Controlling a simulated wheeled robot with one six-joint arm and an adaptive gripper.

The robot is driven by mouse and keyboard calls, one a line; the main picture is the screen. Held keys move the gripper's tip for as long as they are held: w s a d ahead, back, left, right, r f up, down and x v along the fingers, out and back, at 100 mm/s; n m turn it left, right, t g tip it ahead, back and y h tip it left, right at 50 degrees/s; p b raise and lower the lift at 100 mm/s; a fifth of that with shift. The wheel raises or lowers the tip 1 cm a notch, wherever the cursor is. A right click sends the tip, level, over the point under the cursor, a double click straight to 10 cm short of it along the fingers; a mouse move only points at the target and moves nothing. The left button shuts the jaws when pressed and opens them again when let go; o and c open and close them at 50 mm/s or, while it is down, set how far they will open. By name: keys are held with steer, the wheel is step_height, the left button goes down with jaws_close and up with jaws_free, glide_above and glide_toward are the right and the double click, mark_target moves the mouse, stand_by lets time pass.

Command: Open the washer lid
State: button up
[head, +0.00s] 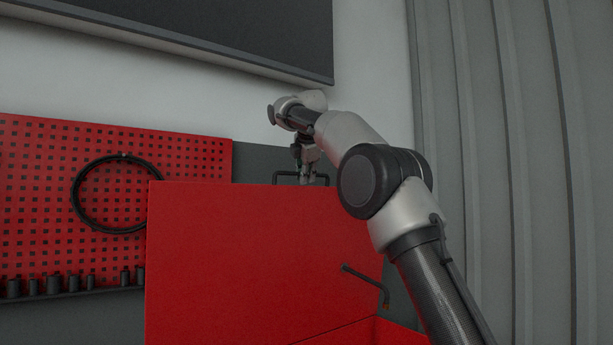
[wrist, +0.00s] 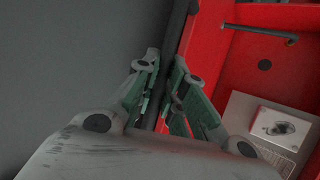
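The washer lid (head: 250,255) is a large red panel standing raised and near upright in the head view. Its black bar handle (head: 287,174) is on the top edge. My gripper (head: 308,178) is at the right part of that handle. In the wrist view the handle (wrist: 181,30) runs between the two fingers of my gripper (wrist: 165,65), which are closed in around it. The contact surfaces are partly hidden by the fingers. The red washer interior (wrist: 275,75) shows at the right of the wrist view.
A bent dark rod (head: 365,283) is at the lid's right side. A red pegboard (head: 50,180) with a black hose loop (head: 75,190) is on the wall at left. A dark panel (head: 200,25) hangs above. A grey corrugated wall (head: 520,170) stands at right.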

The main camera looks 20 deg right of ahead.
steer(key=o, duration=0.4)
steer(key=shift+f, duration=0.25)
steer(key=shift+r, duration=0.15)
steer(key=v, duration=1.2)
steer(key=shift+d, duration=0.1)
